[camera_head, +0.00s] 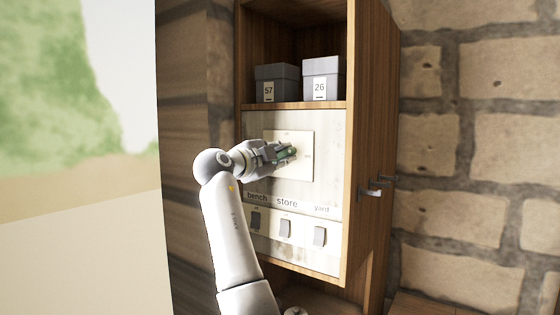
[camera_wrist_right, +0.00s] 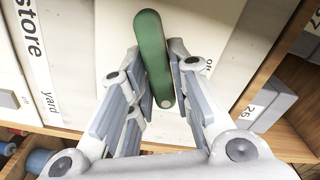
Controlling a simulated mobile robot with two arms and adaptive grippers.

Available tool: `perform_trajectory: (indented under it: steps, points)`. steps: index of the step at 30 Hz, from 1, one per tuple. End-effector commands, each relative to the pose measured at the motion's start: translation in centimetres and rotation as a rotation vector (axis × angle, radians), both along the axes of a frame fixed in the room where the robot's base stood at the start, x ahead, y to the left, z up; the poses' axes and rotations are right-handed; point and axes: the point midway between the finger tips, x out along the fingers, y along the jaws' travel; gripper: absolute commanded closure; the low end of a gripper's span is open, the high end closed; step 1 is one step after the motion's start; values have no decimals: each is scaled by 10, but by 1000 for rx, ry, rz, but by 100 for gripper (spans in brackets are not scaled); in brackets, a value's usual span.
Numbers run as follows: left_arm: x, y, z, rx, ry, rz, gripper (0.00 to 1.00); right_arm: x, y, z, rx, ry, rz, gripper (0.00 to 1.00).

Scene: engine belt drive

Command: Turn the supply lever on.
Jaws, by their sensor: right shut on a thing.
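The supply lever is a green bar with rounded ends (camera_wrist_right: 152,45), mounted on a pale square plate (camera_head: 301,171) on the cabinet's front panel. It lies roughly sideways across the plate. An "ON" label (camera_wrist_right: 208,65) sits on the plate's upper side, above the lever. My right gripper (camera_head: 287,153) is at the plate, shut on the lever, with one finger on each side of it. In the head view the fingers hide most of the lever. My left gripper is not in view.
Below the plate are three switches labelled bench (camera_head: 256,221), store (camera_head: 286,228) and yard (camera_head: 319,236). Grey boxes 57 (camera_head: 277,83) and 26 (camera_head: 321,78) stand on the shelf above. A handle (camera_head: 370,192) sticks out of the cabinet's right side.

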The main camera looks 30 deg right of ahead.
Motion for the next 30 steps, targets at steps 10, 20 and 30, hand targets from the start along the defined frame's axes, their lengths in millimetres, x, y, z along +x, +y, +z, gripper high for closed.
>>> perform_trajectory:
  steps: [10,20,30]
  points:
    - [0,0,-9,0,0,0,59,-1,0,-3,105,-250,0,100]
    - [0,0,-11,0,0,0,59,-1,0,-4,155,-373,0,100]
    - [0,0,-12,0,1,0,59,-1,-1,-4,166,-398,-2,100]
